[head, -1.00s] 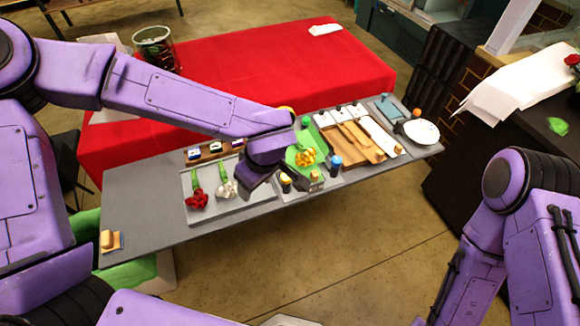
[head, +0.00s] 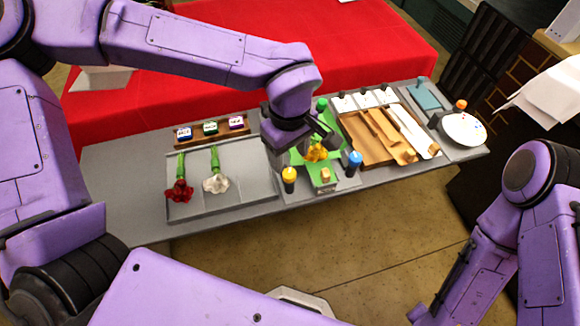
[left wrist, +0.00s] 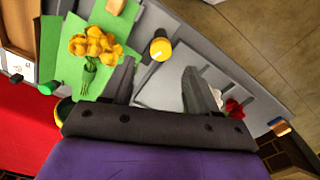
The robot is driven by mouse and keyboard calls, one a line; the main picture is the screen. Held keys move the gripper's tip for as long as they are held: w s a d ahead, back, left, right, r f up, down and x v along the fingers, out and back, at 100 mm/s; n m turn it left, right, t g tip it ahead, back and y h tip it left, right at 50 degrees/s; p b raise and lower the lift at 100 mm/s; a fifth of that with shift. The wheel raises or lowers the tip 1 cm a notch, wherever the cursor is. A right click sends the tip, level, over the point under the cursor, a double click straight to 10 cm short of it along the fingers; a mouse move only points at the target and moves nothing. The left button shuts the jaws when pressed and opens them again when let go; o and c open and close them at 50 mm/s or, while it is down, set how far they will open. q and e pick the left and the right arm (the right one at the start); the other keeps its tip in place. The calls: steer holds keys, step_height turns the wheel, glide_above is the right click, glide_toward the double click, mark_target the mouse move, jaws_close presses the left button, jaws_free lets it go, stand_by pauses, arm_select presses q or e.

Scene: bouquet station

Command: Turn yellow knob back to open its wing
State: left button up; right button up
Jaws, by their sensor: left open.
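The yellow knob (head: 289,176) stands upright on a dark post at the front left corner of the wrapping fixture. It also shows in the left wrist view (left wrist: 160,48), with a pale line on top, just beyond my fingertips. My left gripper (head: 286,150) is above the fixture's left side, behind the knob and apart from it. Its two fingers (left wrist: 157,75) are spread with nothing between them. Green wrapping sheet (left wrist: 66,65) lies on the fixture under the yellow flowers (head: 316,152). My gripper hides part of the fixture. My right gripper is out of view.
A grey tray (head: 240,194) with red and white flowers lies left. Wooden trays (head: 365,150) lie right. A red-covered table (head: 370,50) is behind.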

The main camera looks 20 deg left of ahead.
mark_target(290, 173)
arm_select(q)
step_height(290, 173, down, 6)
steer(key=shift+s+r, duration=0.15)
steer(key=shift+f, duration=0.2)
steer(key=c, duration=1)
steer(key=shift+r+n+p, duration=0.3)
steer(key=shift+n+p, duration=0.5)
steer(key=shift+p, duration=0.2)
steer(key=shift+c, duration=0.2)
steer(key=shift+f+n+p, duration=0.1)
steer(key=shift+n+p, duration=0.5)
steer(key=shift+n, duration=0.5)
steer(key=shift+f+n, duration=0.2)
steer(key=shift+n, duration=0.2)
steer(key=o, duration=1)
steer(key=shift+o, duration=0.2)
